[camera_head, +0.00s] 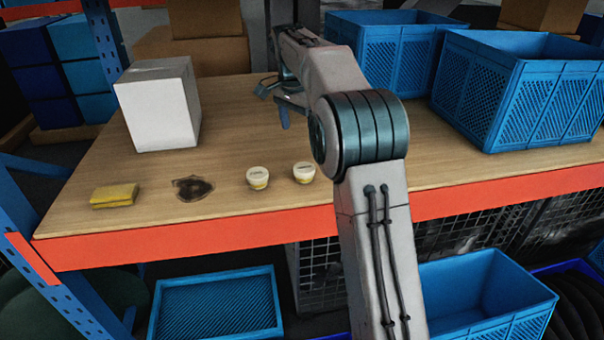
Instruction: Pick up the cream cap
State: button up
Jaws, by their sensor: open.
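Two small round cream caps with yellowish lower parts sit side by side near the front edge of the wooden shelf top. One cream cap (258,174) is on the left and the other cream cap (303,169) is on the right, with a small gap between them. I cannot tell which one the task names. My gripper (274,104) is open, farther back over the shelf, behind both caps and apart from them. It appears small and is partly hidden by my own wrist, and nothing shows between its fingers.
A white box (158,106) stands at the back left. Blue crates (520,92) fill the right side. An orange beam (190,240) edges the wooden shelf top (225,130), which is clear around the caps.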

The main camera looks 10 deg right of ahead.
send_over(304, 167)
jog(key=f, duration=0.8)
jog(key=shift+a, duration=0.25)
jog(key=shift+d+f, duration=0.15)
jog(key=shift+f, duration=1.3)
jog(key=shift+d+f, duration=0.15)
jog(key=shift+f, duration=1.3)
jog(key=c, duration=1.1)
